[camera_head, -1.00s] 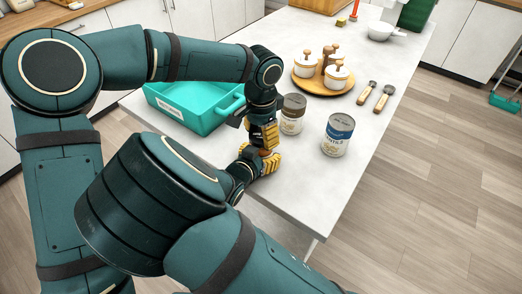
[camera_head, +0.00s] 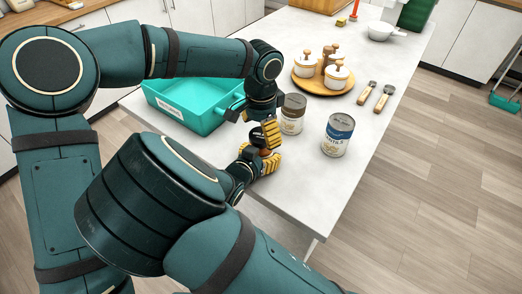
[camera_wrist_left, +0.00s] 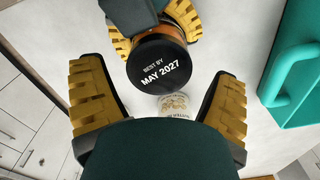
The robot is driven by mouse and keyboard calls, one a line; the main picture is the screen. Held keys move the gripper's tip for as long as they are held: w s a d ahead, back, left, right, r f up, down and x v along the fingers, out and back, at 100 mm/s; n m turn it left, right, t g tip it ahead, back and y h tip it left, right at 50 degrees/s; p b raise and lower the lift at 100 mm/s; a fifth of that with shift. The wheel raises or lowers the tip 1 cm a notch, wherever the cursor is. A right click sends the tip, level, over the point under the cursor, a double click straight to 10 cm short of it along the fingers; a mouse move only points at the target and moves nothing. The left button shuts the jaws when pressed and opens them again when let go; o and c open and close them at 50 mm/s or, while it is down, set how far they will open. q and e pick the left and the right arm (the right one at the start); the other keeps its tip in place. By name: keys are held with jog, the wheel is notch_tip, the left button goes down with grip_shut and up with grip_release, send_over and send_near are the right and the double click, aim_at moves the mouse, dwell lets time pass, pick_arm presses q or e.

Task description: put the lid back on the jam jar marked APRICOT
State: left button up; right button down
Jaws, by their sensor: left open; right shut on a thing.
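The jam jar with orange contents (camera_wrist_left: 165,33) is held by my right gripper (camera_head: 262,160); its yellow fingers also show at the top of the left wrist view. Its name label cannot be read. A black lid (camera_wrist_left: 159,64) marked "BEST BY MAY 2027" lies over the jar's mouth and looks seated; a sliver of orange shows behind its rim. The lid also shows in the head view (camera_head: 257,138). My left gripper (camera_wrist_left: 160,85) is open, its fingers apart on either side of the lid and not touching it.
A teal tray (camera_head: 180,105) stands left of the grippers. A brown-topped container (camera_head: 292,117) and a blue-topped lentil can (camera_head: 338,136) stand close on the right. The counter's right front is clear.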

pick_arm(q)
notch_tip(320, 180, up, 3)
jog(key=shift+r, duration=0.15)
jog(key=shift+o, duration=0.8)
jog(key=n, duration=0.2)
jog(key=r+n, duration=0.1)
jog(key=n, duration=0.3)
jog(key=shift+r, duration=0.3)
jog(key=n, duration=0.2)
jog(key=r+n, duration=0.1)
jog(key=n, duration=0.1)
jog(key=r+n, duration=0.1)
jog(key=n, duration=0.2)
jog(key=shift+s, duration=0.1)
jog(key=shift+f, duration=0.2)
jog(key=shift+f, duration=3.9)
